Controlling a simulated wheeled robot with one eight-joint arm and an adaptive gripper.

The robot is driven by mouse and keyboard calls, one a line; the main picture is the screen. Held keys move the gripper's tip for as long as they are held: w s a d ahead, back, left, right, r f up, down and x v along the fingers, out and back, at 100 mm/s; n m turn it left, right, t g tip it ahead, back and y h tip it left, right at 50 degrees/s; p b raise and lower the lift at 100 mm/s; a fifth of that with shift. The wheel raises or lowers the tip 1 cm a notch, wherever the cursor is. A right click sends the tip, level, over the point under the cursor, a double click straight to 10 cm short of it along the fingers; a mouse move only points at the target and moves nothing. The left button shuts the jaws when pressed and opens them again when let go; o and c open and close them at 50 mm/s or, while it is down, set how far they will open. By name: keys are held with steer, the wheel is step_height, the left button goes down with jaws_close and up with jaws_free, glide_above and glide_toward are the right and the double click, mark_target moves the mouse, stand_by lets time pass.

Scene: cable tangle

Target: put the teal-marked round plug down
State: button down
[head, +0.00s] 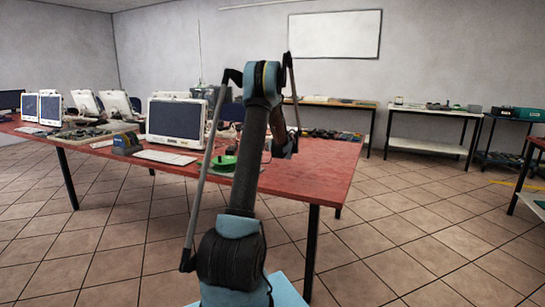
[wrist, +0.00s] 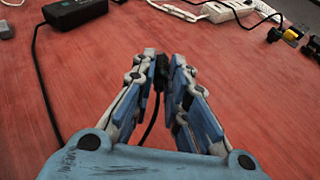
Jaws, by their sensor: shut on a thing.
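My gripper (wrist: 163,58) is shut on a small black plug (wrist: 161,72) in the wrist view. The plug sits between the fingertips, and its black cable runs down from it towards my palm. No teal mark shows on the part I can see. The red table top (wrist: 80,95) lies below the fingers; I cannot tell whether the plug touches it. In the head view my gripper (head: 287,150) is over the right part of the table, partly behind my arm, and the plug cannot be made out there.
A black power adapter (wrist: 75,10) with a cable lies at the upper left. A white power strip (wrist: 225,11) and a yellow-and-black item (wrist: 291,35) lie farther back. The table around the fingers is mostly bare.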

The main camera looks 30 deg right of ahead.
mark_target(271, 159)
step_height(271, 159, down, 4)
steer(key=shift+s+d, duration=0.1)
steer(key=shift+s+f, duration=0.25)
steer(key=shift+f, duration=0.25)
stand_by(0.4)
steer(key=c, duration=1.7)
jaws_free()
steer(key=shift+o, duration=0.6)
steer(key=shift+s+r, duration=0.1)
steer(key=shift+r, duration=0.05)
